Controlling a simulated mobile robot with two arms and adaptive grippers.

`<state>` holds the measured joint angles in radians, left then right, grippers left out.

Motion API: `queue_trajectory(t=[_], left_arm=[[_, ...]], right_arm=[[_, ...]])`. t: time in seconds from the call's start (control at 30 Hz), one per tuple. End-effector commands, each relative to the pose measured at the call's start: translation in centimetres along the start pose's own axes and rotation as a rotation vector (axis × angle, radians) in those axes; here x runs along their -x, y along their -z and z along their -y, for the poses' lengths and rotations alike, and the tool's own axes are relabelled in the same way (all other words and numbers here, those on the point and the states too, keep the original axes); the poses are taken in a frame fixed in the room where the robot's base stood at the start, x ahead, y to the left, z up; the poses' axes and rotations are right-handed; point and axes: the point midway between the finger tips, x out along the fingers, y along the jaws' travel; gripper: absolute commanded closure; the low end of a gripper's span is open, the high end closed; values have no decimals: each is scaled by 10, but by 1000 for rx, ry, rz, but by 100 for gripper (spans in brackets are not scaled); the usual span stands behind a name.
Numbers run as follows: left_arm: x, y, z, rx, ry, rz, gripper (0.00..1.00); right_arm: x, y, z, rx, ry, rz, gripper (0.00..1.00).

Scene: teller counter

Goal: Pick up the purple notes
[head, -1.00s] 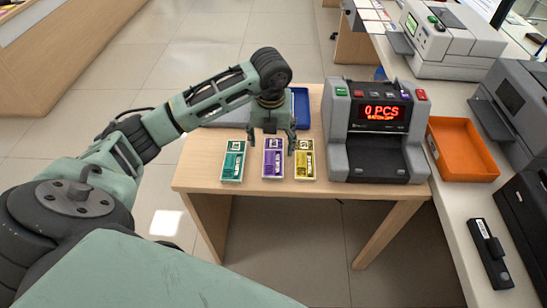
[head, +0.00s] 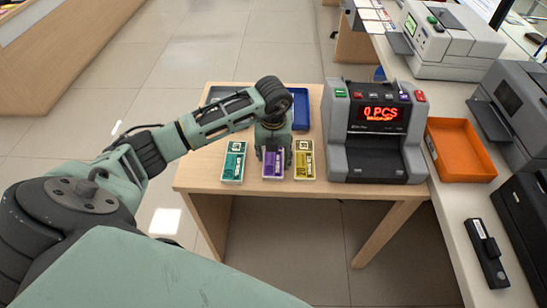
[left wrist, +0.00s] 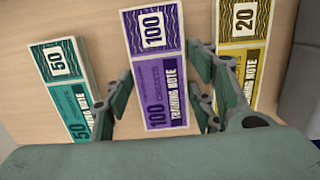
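The purple notes (head: 272,171) lie on the small wooden table between the green notes (head: 233,161) and the yellow notes (head: 304,160). In the left wrist view the purple notes (left wrist: 154,70) show a "100" and lie flat. My left gripper (head: 273,158) is over the purple notes and hides their upper part in the head view. In the left wrist view its open fingers (left wrist: 163,84) stand on either side of the purple stack, with gaps visible. Whether the fingertips touch the table is unclear. My right gripper is not in view.
The green stack (left wrist: 70,85) and yellow stack (left wrist: 243,50) lie close beside the fingers. A note counter (head: 376,135) reading "0 PCS" stands to the right. A blue tray (head: 300,108) is behind, and an orange tray (head: 461,150) is on the right counter.

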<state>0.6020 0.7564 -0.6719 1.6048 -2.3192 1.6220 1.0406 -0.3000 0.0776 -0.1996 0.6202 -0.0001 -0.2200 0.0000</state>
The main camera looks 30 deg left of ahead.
Motion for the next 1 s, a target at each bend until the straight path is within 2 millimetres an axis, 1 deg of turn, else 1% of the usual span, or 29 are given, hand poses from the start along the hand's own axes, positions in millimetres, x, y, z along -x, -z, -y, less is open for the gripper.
queue_trajectory(t=[0.03, 0.3, 0.33, 0.57, 0.67, 0.83, 0.97, 1.0], left_arm=[[0, 0, 0, 0, 0, 0, 56], [0, 0, 0, 0, 0, 0, 80], [0, 0, 0, 0, 0, 0, 81], [1, 0, 0, 0, 1, 1, 81], [4, -1, 0, 0, 2, 2, 82], [20, -4, 1, -1, 3, 4, 82], [42, -7, 0, 0, 3, 7, 82], [46, 0, 9, -5, 6, 2, 82]], right_arm=[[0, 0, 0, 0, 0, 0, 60], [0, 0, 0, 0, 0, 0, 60], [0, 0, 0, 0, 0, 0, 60], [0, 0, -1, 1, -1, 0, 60], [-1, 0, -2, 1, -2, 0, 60], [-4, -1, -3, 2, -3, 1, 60], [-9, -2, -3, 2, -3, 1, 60], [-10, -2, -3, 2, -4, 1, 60]])
